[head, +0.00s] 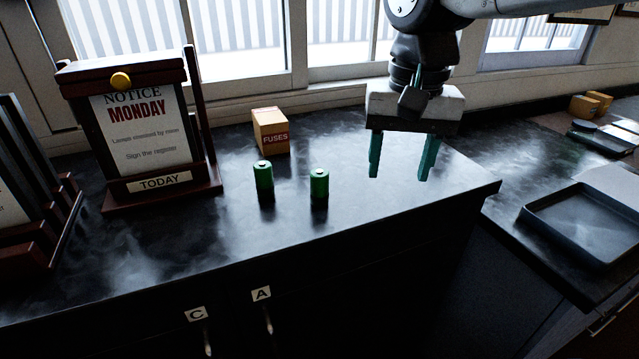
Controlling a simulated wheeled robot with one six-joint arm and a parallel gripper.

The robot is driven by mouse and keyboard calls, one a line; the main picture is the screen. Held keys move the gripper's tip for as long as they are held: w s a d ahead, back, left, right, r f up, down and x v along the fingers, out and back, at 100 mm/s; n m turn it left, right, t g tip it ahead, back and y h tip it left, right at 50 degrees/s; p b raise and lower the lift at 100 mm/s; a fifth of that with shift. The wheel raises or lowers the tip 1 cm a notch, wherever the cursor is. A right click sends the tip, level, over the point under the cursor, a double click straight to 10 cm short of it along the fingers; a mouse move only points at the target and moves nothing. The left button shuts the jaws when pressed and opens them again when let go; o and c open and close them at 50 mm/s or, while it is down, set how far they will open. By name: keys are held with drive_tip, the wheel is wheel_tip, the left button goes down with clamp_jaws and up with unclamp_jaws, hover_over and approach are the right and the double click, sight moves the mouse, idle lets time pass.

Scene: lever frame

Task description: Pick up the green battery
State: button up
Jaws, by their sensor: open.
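Two green batteries stand upright on the dark glossy counter in the head view. The left green battery (263,177) is slightly farther back, and the right green battery (319,184) is a short way from it. They look alike, each with a small pale terminal on top. My gripper (399,174) is to the right of both batteries, above the counter. Its two teal fingers point down and are spread apart, with nothing between them. It touches neither battery.
A fuses box (270,131) stands behind the batteries. A wooden notice frame (135,130) with a yellow knob stands left. A grey tray (585,222) lies on the right counter. The dark counter (380,210) is clear in front of the batteries, up to its edge.

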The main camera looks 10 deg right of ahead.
drive_tip(key=m, duration=0.1)
hover_over(320, 171)
drive_tip(key=shift+s+a+r+g, duration=0.1)
drive_tip(key=shift+s+r+g, duration=0.1)
drive_tip(key=shift+s+g, duration=0.1)
drive_tip(key=shift+w+a+f+m, duration=0.15)
drive_tip(key=shift+a+f+m, duration=0.05)
drive_tip(key=shift+a+m, duration=0.1)
drive_tip(key=f, duration=0.7)
drive_tip(key=shift+w+d+f, duration=0.15)
drive_tip(key=shift+w+d, duration=0.05)
drive_tip(key=shift+d, duration=0.2)
drive_tip(key=c, duration=1.1)
